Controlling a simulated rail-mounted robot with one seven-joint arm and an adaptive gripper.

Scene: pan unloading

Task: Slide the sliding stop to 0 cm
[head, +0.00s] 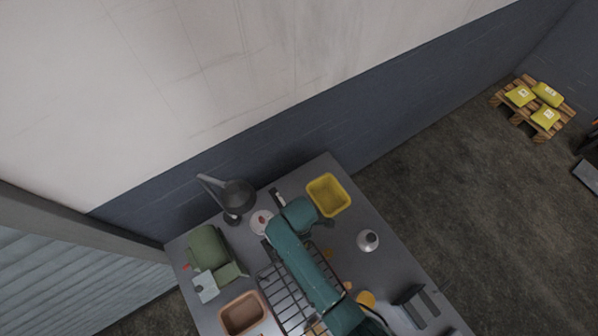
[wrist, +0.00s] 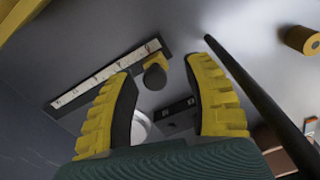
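The sliding stop (wrist: 155,74) shows in the wrist view as a round black knob with a yellow piece beside it. It sits near the upper right end of a white scale strip (wrist: 100,76) set in a dark rail. A red mark shows at that end; the scale figures are too small to read. My gripper (wrist: 161,65) has yellow fingers with black inner pads. It is open, with the knob in view between the fingertips; I cannot tell the depth gap. In the head view my teal arm hides the gripper and the stop.
A yellow bin (head: 328,195) stands at the table's back right. In the wrist view a dark rod (wrist: 255,98) runs close to the right finger.

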